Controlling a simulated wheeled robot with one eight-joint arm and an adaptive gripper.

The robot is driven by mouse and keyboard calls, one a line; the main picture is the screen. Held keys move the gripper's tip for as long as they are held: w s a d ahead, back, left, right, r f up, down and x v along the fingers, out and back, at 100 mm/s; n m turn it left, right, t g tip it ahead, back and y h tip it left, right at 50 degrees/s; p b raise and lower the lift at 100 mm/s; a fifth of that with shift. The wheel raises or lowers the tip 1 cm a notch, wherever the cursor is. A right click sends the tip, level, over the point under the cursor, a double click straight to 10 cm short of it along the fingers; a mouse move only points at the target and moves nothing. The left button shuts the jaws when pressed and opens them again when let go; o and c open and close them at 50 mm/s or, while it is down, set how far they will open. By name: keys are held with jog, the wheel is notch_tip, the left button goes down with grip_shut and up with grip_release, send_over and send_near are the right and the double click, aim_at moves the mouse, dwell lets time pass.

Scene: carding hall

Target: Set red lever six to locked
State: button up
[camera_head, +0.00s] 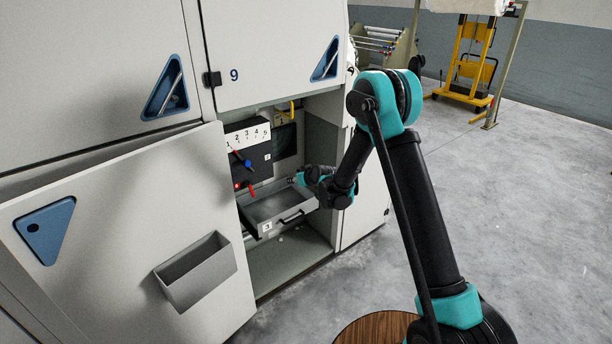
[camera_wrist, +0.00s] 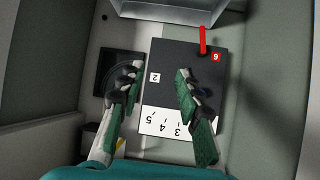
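The red lever six (camera_wrist: 203,40) sticks out at the top of a dark panel (camera_wrist: 185,58) in the wrist view, beside a red label "6" (camera_wrist: 216,57). A red lever (camera_head: 251,188) low on the panel in the head view looks like the same one. My gripper (camera_wrist: 158,70) is open and empty, its two fingers apart over the panel, below and left of the lever in the wrist view. It touches no lever that I can see. In the head view my gripper (camera_head: 301,178) is small, at the cabinet opening. Any "locked" mark is not readable.
An open grey drawer (camera_head: 285,209) juts out below the panel. A blue knob (camera_head: 248,164) and a scale plate (camera_head: 247,135) numbered 1 to 5 sit above. The open cabinet door with a grey bin (camera_head: 196,271) stands at left.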

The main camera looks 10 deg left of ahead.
jog(key=shift+m+h, duration=0.4)
jog(key=shift+s+d+r, duration=0.15)
jog(key=shift+d+r, duration=0.35)
jog(key=shift+d, duration=0.3)
jog(key=shift+s+d+r, duration=0.2)
jog(key=shift+d+r, duration=0.35)
jog(key=shift+d, duration=0.3)
jog(key=shift+s+d+r, duration=0.15)
jog(key=shift+d+r, duration=0.35)
jog(key=shift+d, duration=0.3)
